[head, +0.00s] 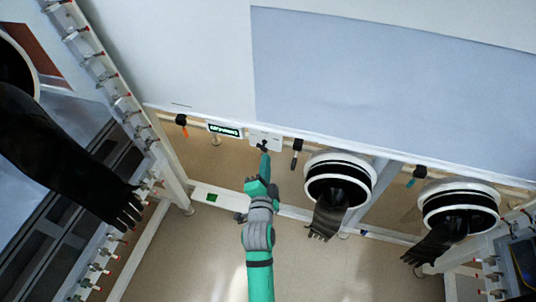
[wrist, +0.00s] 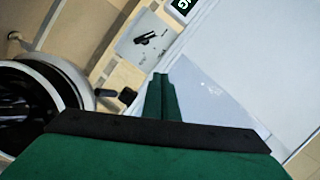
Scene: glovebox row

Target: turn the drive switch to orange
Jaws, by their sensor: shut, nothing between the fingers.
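A pale switch plate (head: 268,138) is on the front ledge of the glovebox, just past my fingertips. In the wrist view the plate (wrist: 133,47) carries a small black lever or knob (wrist: 146,40), lying slantwise. No orange mark on the plate can be made out, so its setting cannot be told. My gripper (head: 265,152) is shut and empty. Its green fingers (wrist: 160,80) point towards the ledge in the wrist view, apart from the lever in the picture. In the head view my fingertips overlap the plate's lower edge, and contact cannot be told.
Black handles with orange (head: 184,130), white (head: 295,160) and teal (head: 411,183) ends hang along the ledge. Glove ports (head: 340,160) with black gloves stick out at right. Another black glove (head: 60,150) hangs at left.

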